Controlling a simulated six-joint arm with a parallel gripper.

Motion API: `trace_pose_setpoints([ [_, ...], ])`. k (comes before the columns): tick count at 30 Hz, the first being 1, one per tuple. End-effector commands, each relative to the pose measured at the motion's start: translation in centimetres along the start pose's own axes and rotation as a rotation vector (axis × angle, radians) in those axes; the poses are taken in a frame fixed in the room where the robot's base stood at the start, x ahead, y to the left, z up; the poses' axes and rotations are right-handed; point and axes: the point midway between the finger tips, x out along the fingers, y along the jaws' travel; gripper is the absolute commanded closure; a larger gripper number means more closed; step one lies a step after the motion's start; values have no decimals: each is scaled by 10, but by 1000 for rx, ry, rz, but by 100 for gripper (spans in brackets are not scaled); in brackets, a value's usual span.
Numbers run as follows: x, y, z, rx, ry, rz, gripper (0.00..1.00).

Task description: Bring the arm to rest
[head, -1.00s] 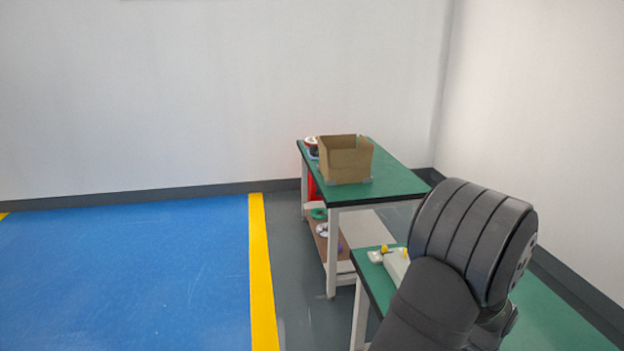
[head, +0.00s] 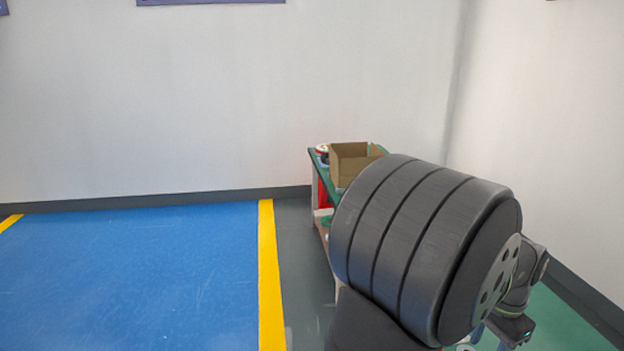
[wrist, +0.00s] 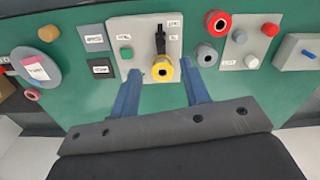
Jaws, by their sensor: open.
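My arm (head: 430,255) is raised in the head view and its large dark joint fills the lower right middle. The end of my arm shows small and partly hidden behind the joint at the lower right. In the wrist view my gripper (wrist: 161,71) is open, with two blue fingers apart and nothing held between them. A yellow round knob (wrist: 162,69) with a black handle above it, on a pale panel (wrist: 138,28), appears between the fingertips. I cannot tell how far the fingers are from it.
The wrist view shows a green tabletop (wrist: 80,75) with a red ring-shaped knob (wrist: 217,22), a grey knob (wrist: 206,56) and a grey box (wrist: 300,52). In the head view a cardboard box (head: 352,162) stands on a green table, and blue floor (head: 130,275) lies open at left.

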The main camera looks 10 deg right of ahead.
Motion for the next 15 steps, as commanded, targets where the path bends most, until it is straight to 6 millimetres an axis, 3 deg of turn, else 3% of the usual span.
trace_pose_setpoints([
  [9,-64,3,-14,179,4,-2,58],
  [10,-64,3,-14,195,-1,0,58],
  [15,-24,3,-13,199,-4,2,58],
])
